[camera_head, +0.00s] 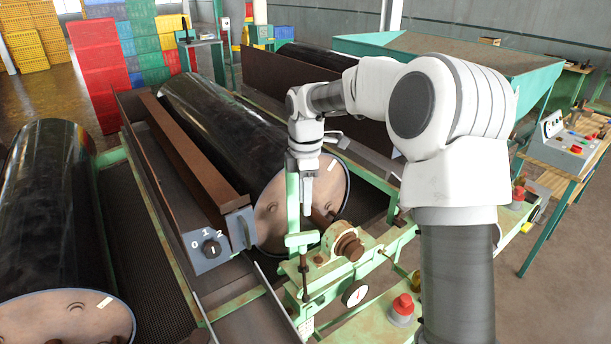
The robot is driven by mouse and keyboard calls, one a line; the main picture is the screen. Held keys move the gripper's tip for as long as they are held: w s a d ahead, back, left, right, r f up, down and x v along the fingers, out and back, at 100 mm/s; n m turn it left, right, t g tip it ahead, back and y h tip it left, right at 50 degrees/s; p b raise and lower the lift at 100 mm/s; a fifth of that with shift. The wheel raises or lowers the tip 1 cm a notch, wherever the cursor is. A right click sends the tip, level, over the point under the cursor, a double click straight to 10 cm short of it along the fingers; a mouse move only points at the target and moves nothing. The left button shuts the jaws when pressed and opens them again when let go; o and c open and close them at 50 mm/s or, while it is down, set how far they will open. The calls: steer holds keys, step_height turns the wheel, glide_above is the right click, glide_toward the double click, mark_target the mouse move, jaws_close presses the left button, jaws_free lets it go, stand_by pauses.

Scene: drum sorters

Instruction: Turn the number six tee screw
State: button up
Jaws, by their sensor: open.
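My gripper (306,188) points downward in front of the end face of the middle black drum (232,128). It is open and appears empty, but its fingertips are small and hard to make out. Below it is a green upright with a crossbar (301,239) and a dark vertical screw (304,272), on the green frame at the drum's end. This may be a tee screw. No number six is legible on it, so I cannot tell which screw it is. I cannot tell how far the fingers are from it.
A selector box (212,246) marked 0, 1, 2 sits left of the gripper. A rusty shaft hub (346,243), a dial gauge (356,293) and a red button (403,305) are near the right. Another drum (45,220) lies left. A control box (563,142) stands on a right-hand table.

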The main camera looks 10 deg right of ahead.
step_height(320, 180, up, 7)
stand_by(0.5)
steer(key=s+d+r+m+t, duration=0.15)
steer(key=s+m, duration=0.25)
steer(key=s, duration=0.4)
steer(key=s+d+r+m+t+h, duration=0.1)
steer(key=s+d+r+m, duration=0.15)
steer(key=s+m, duration=0.35)
steer(key=s+d+r+m+t, duration=0.1)
steer(key=s+r+m+t, duration=0.15)
steer(key=s, duration=0.65)
steer(key=s+d+f+m, duration=0.1)
steer(key=s+f+m, duration=0.2)
steer(key=s+m, duration=0.3)
steer(key=shift+s+f+t+y, duration=0.2)
steer(key=shift+s+t+y, duration=0.15)
steer(key=shift+s, duration=0.45)
